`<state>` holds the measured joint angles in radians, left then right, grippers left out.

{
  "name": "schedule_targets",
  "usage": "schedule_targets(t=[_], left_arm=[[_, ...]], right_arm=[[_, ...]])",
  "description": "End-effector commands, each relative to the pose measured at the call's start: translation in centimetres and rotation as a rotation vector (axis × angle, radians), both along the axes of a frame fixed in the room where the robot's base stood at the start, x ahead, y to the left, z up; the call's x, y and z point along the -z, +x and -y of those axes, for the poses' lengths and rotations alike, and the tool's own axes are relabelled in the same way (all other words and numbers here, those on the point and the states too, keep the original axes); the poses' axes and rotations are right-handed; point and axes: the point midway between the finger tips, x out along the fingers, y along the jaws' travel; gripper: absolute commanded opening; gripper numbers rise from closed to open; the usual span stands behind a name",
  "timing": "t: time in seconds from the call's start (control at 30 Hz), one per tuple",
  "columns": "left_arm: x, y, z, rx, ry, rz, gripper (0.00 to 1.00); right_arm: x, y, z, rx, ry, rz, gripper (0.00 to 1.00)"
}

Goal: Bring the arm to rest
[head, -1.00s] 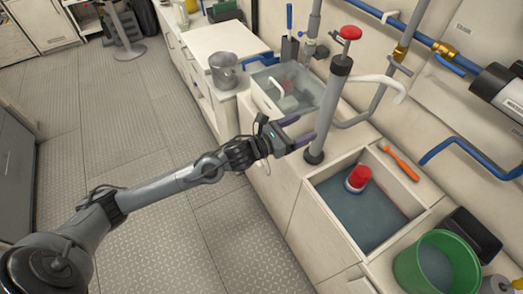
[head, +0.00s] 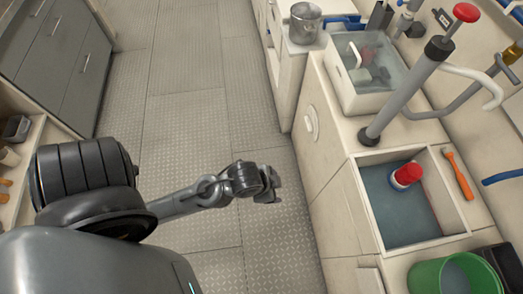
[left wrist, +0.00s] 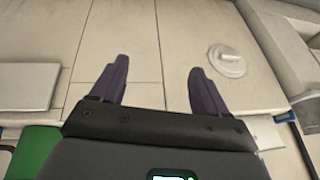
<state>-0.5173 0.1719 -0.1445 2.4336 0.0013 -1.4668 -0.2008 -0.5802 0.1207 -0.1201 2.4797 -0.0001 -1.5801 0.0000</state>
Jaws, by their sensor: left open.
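My left arm reaches in from the left over the floor, with the left gripper (head: 268,188) in front of the pale cabinet. In the left wrist view the two dark purple fingers (left wrist: 161,85) are spread apart with nothing between them. They point toward pale panels carrying a round white fitting (left wrist: 228,60). The gripper stands clear of the counter and touches nothing that I can see. My right gripper is not in view.
The counter (head: 340,130) holds a grey pump tube with a red knob (head: 465,12), a white bin (head: 345,75), a metal pot (head: 305,22) and a sunken basin with a red-capped bottle (head: 406,176). A green bucket (head: 430,275) stands lower right. The floor aisle (head: 190,110) is clear.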

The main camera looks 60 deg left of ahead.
Motion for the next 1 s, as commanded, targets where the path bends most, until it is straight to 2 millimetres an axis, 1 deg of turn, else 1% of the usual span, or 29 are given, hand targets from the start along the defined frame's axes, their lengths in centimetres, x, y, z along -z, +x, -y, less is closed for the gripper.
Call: schedule_targets(t=[0.03,0.1,0.2,0.3,0.53,0.67,0.77,0.87,0.97,1.0], left_arm=[[0.1,-1.3,0.0,-0.072,-0.033,-0.041,0.75],[0.2,-2.5,-0.2,-0.154,-0.064,-0.085,0.75],[0.3,-3.5,-0.2,-0.219,-0.086,-0.119,0.75],[0.3,-3.8,-0.2,-0.241,-0.093,-0.130,0.75],[0.3,-3.8,-0.3,-0.240,-0.093,-0.129,0.75],[-0.1,-3.8,-0.2,-0.239,-0.092,-0.129,0.75],[-1.1,-3.8,-0.2,-0.238,-0.092,-0.128,0.75],[-2.8,-3.8,-0.2,-0.238,-0.092,-0.128,0.75],[-5.1,-3.8,-0.2,-0.238,-0.093,-0.128,0.75],[-6.3,-3.8,-0.2,-0.238,-0.092,-0.129,0.75]], right_arm=[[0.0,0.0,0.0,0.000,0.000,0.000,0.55],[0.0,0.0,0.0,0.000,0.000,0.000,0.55],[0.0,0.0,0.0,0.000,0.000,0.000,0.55],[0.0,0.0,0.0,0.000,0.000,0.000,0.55],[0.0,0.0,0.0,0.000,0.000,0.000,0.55],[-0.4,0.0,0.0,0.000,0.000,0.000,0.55],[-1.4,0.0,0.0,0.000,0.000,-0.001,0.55],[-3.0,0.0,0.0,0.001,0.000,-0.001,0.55],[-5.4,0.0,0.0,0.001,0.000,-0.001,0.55],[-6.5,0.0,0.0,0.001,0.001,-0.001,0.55]])
